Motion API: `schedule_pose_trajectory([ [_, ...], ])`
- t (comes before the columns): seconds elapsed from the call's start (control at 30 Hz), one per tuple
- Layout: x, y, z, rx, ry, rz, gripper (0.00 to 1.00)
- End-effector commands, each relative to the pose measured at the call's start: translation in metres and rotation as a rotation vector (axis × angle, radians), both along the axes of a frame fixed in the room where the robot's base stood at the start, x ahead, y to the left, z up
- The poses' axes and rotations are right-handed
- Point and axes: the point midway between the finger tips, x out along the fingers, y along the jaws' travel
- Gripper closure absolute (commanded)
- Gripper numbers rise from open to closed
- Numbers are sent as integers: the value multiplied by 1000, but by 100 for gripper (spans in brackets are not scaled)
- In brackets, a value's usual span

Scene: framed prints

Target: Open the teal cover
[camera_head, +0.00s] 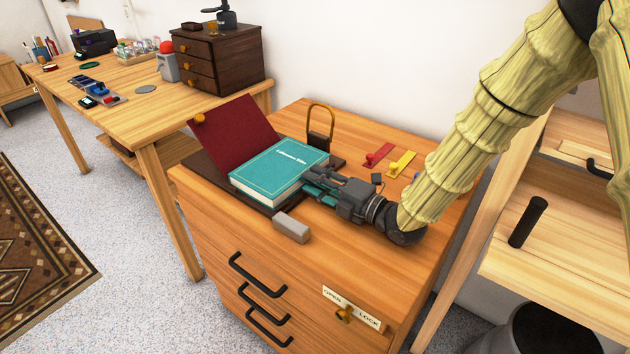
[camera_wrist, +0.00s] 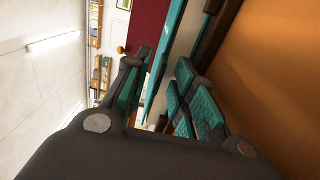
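In the wrist view the teal cover (camera_wrist: 180,35) shows edge-on beyond the fingers. My gripper (camera_wrist: 160,95) has its teal-padded fingers apart there, with a gap between them. Whether a finger touches the cover cannot be told.
A dark red panel (camera_head: 236,132) with a knob stands tilted behind the book. A grey block (camera_head: 292,228) lies in front. The cabinet top (camera_head: 340,255) is clear at front right.

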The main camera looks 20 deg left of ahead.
Motion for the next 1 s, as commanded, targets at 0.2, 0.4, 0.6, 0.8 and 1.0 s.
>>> schedule_pose_trajectory([
  [0.2,3,7,0,1,0,-1,74],
  [0.4,3,7,0,1,0,-1,74],
  [0.6,3,7,0,1,0,-1,100],
  [0.8,3,7,0,0,0,-1,100],
  [1.0,4,1,5,-13,5,-9,100],
])
